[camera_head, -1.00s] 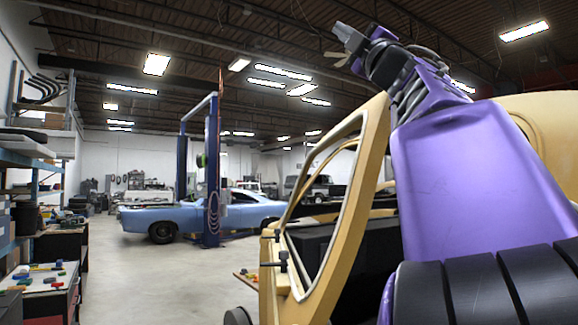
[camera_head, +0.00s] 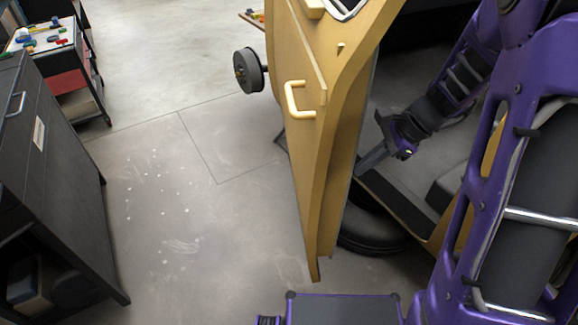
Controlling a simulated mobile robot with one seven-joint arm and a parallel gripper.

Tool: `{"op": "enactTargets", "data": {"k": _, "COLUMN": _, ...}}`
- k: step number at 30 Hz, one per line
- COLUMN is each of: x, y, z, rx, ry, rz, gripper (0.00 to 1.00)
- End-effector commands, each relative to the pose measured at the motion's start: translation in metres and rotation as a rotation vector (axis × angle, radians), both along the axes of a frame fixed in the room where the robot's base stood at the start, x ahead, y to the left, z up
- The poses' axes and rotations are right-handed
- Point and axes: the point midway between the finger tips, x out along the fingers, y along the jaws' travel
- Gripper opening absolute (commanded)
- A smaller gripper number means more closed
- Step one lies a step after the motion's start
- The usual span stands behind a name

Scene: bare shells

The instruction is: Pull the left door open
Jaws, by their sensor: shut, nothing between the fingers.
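The left door (camera_head: 310,150) is a tan car door, seen nearly edge-on in the head view. It stands swung out from the car body, with its outer face to the left and part of its inner face to the right. A pale yellow handle (camera_head: 290,98) sits on the outer face. My gripper (camera_head: 362,166) is shut and empty, just right of the door on its inner side. It is low in the door opening; whether it touches the door, I cannot tell.
A dark tire (camera_head: 370,232) shows beneath the door opening. A dark cabinet (camera_head: 50,180) stands at the left, with a tool cart (camera_head: 60,60) behind it. A small wheel (camera_head: 249,70) is beyond the door. The floor (camera_head: 200,200) left of the door is clear.

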Motion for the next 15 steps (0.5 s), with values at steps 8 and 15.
{"op": "enactTargets", "data": {"k": 8, "x": -0.044, "y": 0.06, "z": 0.005, "rx": 0.262, "ry": 0.178, "rz": -0.044, "gripper": 0.0}}
{"op": "enactTargets", "data": {"k": 15, "x": -0.046, "y": 0.086, "z": -0.022, "rx": 0.26, "ry": 0.18, "rz": -0.04, "gripper": 0.0}}
